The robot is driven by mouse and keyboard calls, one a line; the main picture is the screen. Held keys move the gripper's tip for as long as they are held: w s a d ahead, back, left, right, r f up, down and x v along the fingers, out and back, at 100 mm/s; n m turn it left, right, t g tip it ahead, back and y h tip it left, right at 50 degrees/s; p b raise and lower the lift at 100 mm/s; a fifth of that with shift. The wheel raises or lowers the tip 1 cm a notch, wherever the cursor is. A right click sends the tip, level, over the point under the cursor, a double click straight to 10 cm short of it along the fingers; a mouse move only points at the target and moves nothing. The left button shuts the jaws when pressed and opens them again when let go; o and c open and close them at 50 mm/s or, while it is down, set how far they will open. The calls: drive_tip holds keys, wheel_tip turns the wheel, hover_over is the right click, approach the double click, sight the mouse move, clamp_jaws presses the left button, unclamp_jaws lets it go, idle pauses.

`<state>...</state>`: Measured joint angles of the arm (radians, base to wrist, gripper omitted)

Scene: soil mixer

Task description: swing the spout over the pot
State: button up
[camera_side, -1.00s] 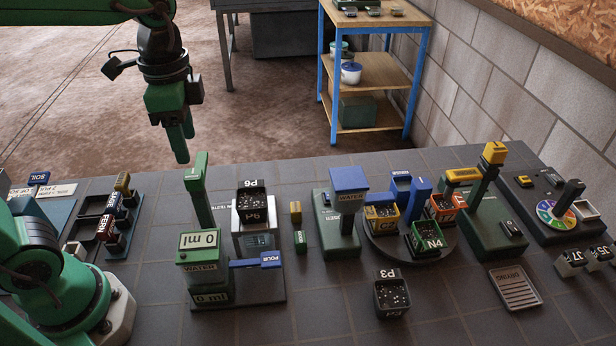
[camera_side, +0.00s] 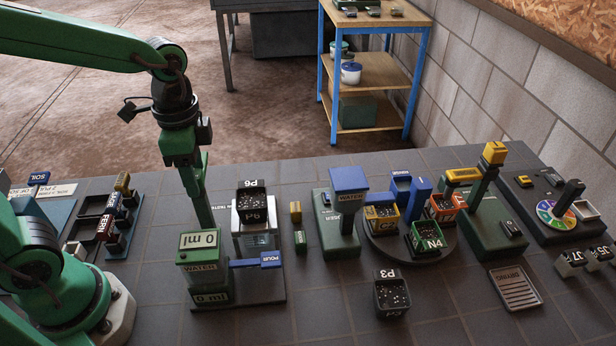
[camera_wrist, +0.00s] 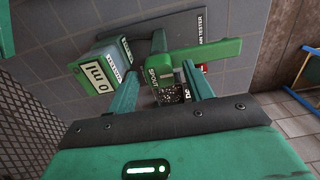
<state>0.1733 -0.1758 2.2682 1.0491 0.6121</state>
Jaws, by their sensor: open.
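The green spout (camera_wrist: 159,66) shows in the wrist view between my finger tips, with its long arm (camera_wrist: 212,52) reaching right. In the side view only its lower post (camera_side: 204,212) shows clearly behind the water tank (camera_side: 203,268), which reads 0 ml. My gripper (camera_side: 194,182) is open and low over the spout's top; whether a finger touches it I cannot tell. The pot P6 (camera_side: 251,208), dark with soil, sits on a pale stand right of the spout post. In the wrist view my gripper (camera_wrist: 160,68) has its fingers apart, the pot's soil (camera_wrist: 173,92) partly showing between them.
A blue POUR lever (camera_side: 258,262) lies in front of the stand. Pot P3 (camera_side: 392,297) stands alone at the front.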

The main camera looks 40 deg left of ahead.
drive_tip(key=shift+f, duration=0.25)
clamp_jaws()
